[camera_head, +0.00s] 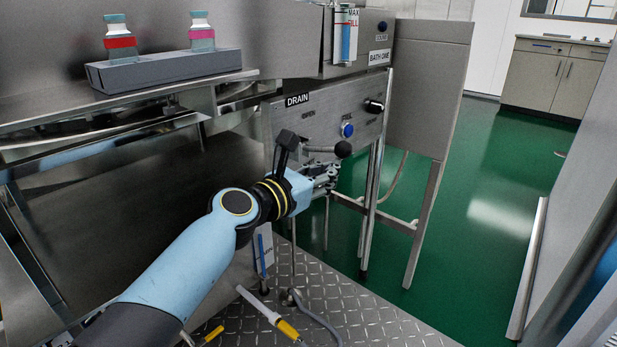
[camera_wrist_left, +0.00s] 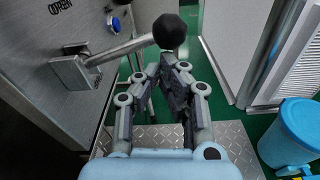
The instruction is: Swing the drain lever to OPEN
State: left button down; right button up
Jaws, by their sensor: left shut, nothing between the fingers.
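The drain lever (camera_head: 322,149) is a metal rod with a black ball knob, on the steel panel below the DRAIN label (camera_head: 297,100). The word OPEN is printed on the panel, up and left of the rod. In the head view the rod points right. My left gripper (camera_head: 333,172) is just below the knob, shut and empty. In the left wrist view the lever (camera_wrist_left: 118,50) runs from its square mount to the knob (camera_wrist_left: 170,31), just beyond my left fingertips (camera_wrist_left: 172,62). I cannot tell if they touch. My right gripper is not in view.
A blue button (camera_head: 347,130) and a black knob (camera_head: 374,106) are on the same panel. A grey rack (camera_head: 165,70) with two bottles stands on the machine above. Steel legs stand right of the gripper. A blue bin (camera_wrist_left: 292,130) shows in the wrist view.

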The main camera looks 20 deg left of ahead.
aim_at(334, 152)
pick_arm(q)
jog(key=shift+a+r+n+h+p, duration=0.1)
jog(key=shift+r+n+h+p, duration=0.2)
jog(key=shift+r+n+p, duration=1.75)
jog(key=shift+f+p, duration=0.35)
jog(key=shift+f, duration=0.05)
jog(key=shift+m, duration=0.25)
